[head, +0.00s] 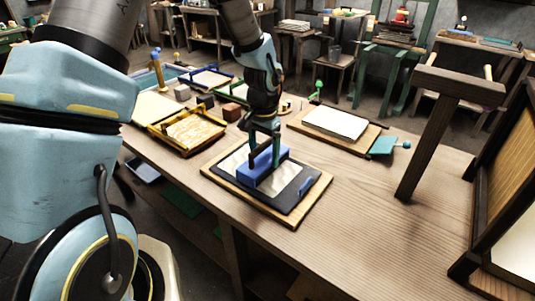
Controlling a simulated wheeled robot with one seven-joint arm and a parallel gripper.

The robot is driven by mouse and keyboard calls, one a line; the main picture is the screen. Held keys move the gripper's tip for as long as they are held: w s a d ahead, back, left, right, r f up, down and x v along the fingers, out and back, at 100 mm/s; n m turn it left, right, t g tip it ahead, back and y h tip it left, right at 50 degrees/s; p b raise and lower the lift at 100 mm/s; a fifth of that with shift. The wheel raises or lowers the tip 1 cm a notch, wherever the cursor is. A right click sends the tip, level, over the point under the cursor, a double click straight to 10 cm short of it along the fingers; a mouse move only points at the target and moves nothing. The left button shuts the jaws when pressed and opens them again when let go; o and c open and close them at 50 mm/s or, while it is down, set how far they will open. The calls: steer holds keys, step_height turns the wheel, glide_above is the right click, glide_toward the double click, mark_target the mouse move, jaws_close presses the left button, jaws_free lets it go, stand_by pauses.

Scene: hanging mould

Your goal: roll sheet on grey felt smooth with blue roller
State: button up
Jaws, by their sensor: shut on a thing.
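The blue roller (262,167) stands across a pale sheet (286,184) on a dark grey felt (293,209), which lies on a wooden board (314,201) at the front of the workbench. My gripper (264,140) comes down from above and is shut on the roller's upright handle. The roller appears to rest on the sheet and hides its middle. Parts of the sheet show on both sides of the roller. I cannot tell how smooth the sheet is.
A yellow-framed tray (187,132) stands left of the board. Behind right, a white stack (336,122) lies on another board, with a teal tool (384,146) beside it. A dark wooden post (428,150) rises at right. Bare bench (365,215) lies between board and post.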

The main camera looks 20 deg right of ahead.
steer(key=shift+w+a+p, duration=0.4)
steer(key=shift+w+a, duration=0.4)
steer(key=shift+w, duration=0.6)
steer(key=shift+w+a+p, duration=0.45)
steer(key=shift+w+a, duration=0.4)
steer(key=shift+w, duration=0.6)
steer(key=shift+w+a+p, duration=0.4)
steer(key=shift+w+a, duration=0.4)
steer(key=shift+w, duration=0.6)
steer(key=shift+s+d+b, duration=0.3)
steer(key=shift+s+d, duration=0.95)
steer(key=shift+s, duration=0.9)
steer(key=shift+s+d+b, duration=0.3)
steer(key=shift+s+d, duration=0.9)
steer(key=shift+s, duration=1)
steer(key=shift+s+d+b, duration=0.3)
steer(key=shift+s+d, duration=0.95)
steer(key=shift+s, duration=0.9)
steer(key=shift+s+d+f, duration=0.1)
steer(key=shift+s+d, duration=0.15)
steer(key=shift+s, duration=0.25)
steer(key=shift+s+d+f, duration=0.1)
steer(key=shift+s+d, duration=0.1)
steer(key=shift+s, duration=0.25)
steer(key=shift+r, duration=0.15)
step_height(320, 180, up, 7)
steer(key=p, duration=0.5)
